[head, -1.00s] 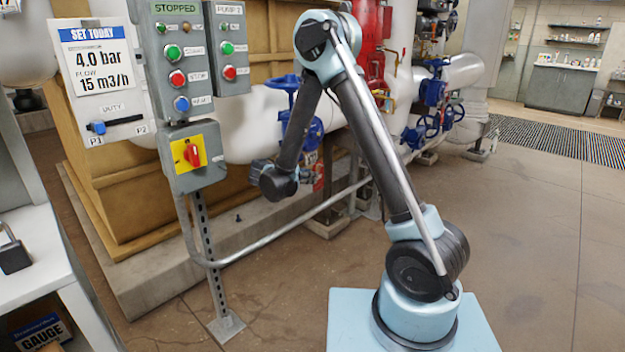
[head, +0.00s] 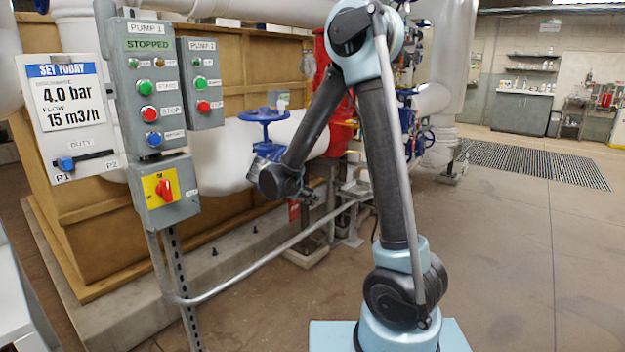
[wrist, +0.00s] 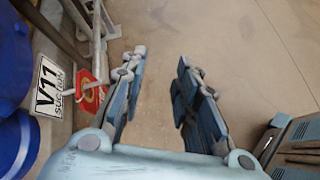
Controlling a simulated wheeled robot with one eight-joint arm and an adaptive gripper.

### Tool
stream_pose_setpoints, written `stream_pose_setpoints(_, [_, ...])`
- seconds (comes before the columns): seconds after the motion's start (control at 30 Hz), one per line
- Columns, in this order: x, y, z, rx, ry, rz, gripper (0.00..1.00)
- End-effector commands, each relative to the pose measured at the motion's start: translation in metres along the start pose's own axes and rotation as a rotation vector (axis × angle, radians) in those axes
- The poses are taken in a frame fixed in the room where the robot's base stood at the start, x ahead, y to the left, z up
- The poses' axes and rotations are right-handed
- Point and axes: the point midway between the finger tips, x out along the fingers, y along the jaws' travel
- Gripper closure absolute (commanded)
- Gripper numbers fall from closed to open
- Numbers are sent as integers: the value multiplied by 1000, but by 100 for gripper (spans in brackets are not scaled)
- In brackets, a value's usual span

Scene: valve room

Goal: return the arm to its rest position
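My arm stands bent at the elbow in the head view, its forearm hanging down to the left. My gripper (wrist: 160,60) shows in the wrist view with its two fingers apart and nothing between them, over bare floor. In the head view it is small and dark at the end of the forearm, in front of the pipework and above the floor rail, and its fingers are hard to make out there.
The pump control panel (head: 152,85) reads STOPPED, with a red rotary switch (head: 164,189) below. A blue handwheel (head: 263,115) stands behind my forearm. Floor (head: 500,250) is clear at right.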

Motion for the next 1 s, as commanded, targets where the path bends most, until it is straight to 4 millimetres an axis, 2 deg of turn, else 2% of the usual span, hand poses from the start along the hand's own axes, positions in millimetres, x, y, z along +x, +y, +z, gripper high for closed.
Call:
stream_pose_setpoints(0.03, [3,-11,13,42,16,-20,72])
stream_pose_setpoints(0.2, [10,-44,44,196,79,-85,72])
stream_pose_setpoints(0.5, [14,-109,86,480,173,-207,72])
stream_pose_setpoints(0.8, [9,-180,111,777,247,-338,72])
stream_pose_setpoints(1.0, [2,-226,116,980,286,-431,72])
